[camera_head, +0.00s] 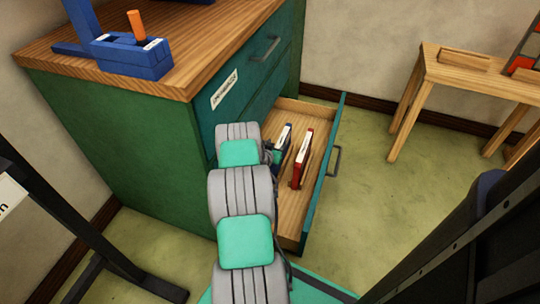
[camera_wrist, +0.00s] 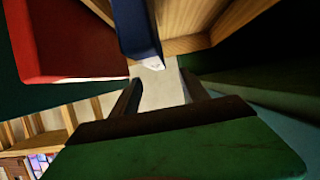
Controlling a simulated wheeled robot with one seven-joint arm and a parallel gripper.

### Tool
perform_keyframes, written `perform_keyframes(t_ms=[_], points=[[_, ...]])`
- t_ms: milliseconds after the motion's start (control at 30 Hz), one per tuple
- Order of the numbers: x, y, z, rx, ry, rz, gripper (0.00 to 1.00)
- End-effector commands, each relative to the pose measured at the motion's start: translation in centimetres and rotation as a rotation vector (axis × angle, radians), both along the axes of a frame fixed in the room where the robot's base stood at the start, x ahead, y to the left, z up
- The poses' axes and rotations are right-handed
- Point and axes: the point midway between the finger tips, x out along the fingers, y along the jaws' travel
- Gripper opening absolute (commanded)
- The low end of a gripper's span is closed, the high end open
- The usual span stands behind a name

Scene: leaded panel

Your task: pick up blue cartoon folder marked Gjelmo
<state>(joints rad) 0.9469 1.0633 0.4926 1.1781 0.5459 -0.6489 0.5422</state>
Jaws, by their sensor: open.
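A dark blue folder (camera_head: 282,138) with a white label stands in the open drawer, its lower part partly hidden by my arm. The label's writing is too small to read. In the wrist view, the blue folder (camera_wrist: 138,28) comes down from the top, with a pale end just beyond my gripper (camera_wrist: 160,92). The two dark fingers are apart, with nothing visibly clamped between them. In the head view, my gripper is mostly hidden behind my arm at the drawer's left side.
A red folder (camera_head: 301,160) stands right of the blue one; the red folder also shows in the wrist view (camera_wrist: 65,40). The wooden drawer (camera_head: 292,220) juts from the green cabinet (camera_head: 120,150). A blue holder (camera_head: 132,55) sits on top. A wooden table (camera_head: 480,83) stands right.

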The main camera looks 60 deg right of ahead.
Motion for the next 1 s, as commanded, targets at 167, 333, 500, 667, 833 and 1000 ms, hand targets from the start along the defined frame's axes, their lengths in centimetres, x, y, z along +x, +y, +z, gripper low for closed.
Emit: perform_keyframes(t_ms=[167,333,500,667,833,1000], points=[[-0.3,-2.3,-1.2,-0.007,-0.004,-0.01,0.53],[-0.2,-4.8,-2.6,-0.005,-0.003,-0.011,0.53],[0.4,-7.1,-3.2,-0.005,-0.002,-0.007,0.53],[0.6,-7.3,-3.0,-0.003,-0.001,-0.004,0.53],[0.6,-7.2,-3.0,-0.003,-0.002,-0.003,0.45],[0.7,-7.2,-3.0,-0.003,-0.001,-0.002,0.31]])
